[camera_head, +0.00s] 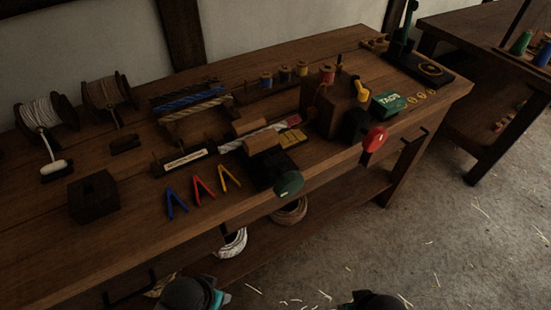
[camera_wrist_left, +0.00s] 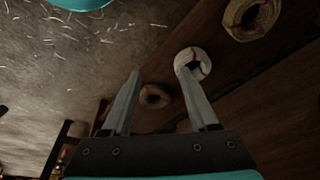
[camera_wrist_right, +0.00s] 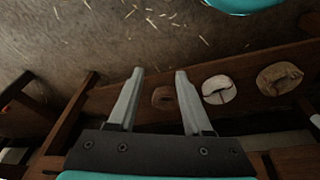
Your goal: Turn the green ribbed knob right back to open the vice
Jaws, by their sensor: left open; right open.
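The green knob (camera_head: 288,183) sits at the front edge of the bench, on the front of a dark vice (camera_head: 268,168). Wooden blocks and a pale rope lie at the vice, but whether its jaws grip the rope is hard to tell. My left gripper shows open and empty in the left wrist view (camera_wrist_left: 160,88), below the bench and apart from the knob. My right gripper shows open and empty in the right wrist view (camera_wrist_right: 158,85), also low and away from the knob.
A red knob (camera_head: 374,139) sticks out at the bench front, right of the green one. Blue, red and yellow clips (camera_head: 203,184) lie left of the vice. A dark block (camera_head: 94,196) stands further left. Rope coils (camera_head: 291,211) lie on the shelf below.

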